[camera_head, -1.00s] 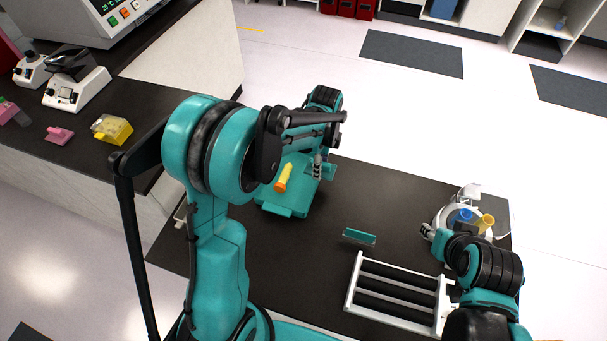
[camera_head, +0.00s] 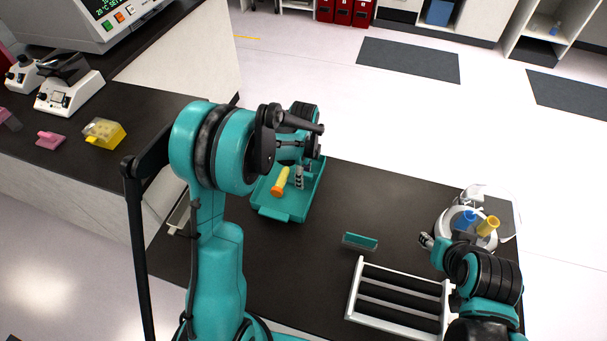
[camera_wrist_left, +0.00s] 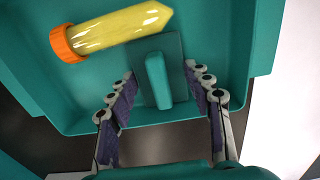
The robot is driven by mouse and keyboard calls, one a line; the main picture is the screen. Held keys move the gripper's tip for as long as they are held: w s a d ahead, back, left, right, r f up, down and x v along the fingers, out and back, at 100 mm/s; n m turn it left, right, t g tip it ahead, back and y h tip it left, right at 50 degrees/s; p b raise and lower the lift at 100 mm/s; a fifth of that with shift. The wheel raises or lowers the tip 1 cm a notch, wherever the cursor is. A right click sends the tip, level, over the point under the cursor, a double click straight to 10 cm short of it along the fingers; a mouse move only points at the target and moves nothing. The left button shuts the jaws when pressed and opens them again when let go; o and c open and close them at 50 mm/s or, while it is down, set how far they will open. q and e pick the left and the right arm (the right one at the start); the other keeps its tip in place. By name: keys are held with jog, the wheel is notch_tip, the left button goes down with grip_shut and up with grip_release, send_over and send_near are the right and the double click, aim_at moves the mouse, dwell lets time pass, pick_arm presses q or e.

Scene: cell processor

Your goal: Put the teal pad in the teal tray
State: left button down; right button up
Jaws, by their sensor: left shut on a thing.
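The teal tray (camera_head: 272,207) lies at the back left of the dark table, with a yellow tube with an orange cap (camera_head: 281,182) in it. My left gripper (camera_head: 299,178) is over the tray. In the left wrist view, my left gripper (camera_wrist_left: 162,80) is shut on a teal pad (camera_wrist_left: 157,78), a darker square plate with a raised lighter grip. The pad is between the fingertips, beside the tube (camera_wrist_left: 115,30), against the tray floor (camera_wrist_left: 220,25). I cannot tell whether it touches the floor. My right gripper (camera_head: 427,240) is at the right; its fingers are too small to read.
Another small teal plate (camera_head: 360,241) stands on the table, behind a white rack (camera_head: 352,290) with dark slots. A round white device (camera_head: 450,215) holding blue and yellow tubes stands at the right. A side counter at left holds a pink pad (camera_head: 50,141) and yellow box (camera_head: 105,134).

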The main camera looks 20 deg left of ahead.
pick_arm(q)
jog(key=c, duration=0.7)
grip_release()
jog(key=shift+f, duration=0.15)
jog(key=shift+r+p, duration=0.3)
jog(key=shift+r, duration=0.2)
notch_tip(320, 180, up, 11)
jog(key=p, duration=0.4)
jog(key=shift+s+d+r+n+t, duration=0.25)
jog(key=shift+s+r+n+t, duration=1.05)
jog(key=shift+s+n, duration=1.8)
jog(key=shift+s+d+r+n+t, duration=0.3)
jog(key=shift+s+r+n+t, duration=1)
jog(key=shift+s+n, duration=1.8)
jog(key=shift+s+d+r+n+t, duration=0.25)
jog(key=shift+s+r+n+t, duration=1.05)
jog(key=shift+s+n, duration=1.8)
jog(key=shift+s+r+m+g, duration=0.25)
jog(key=shift+r+m+g, duration=0.05)
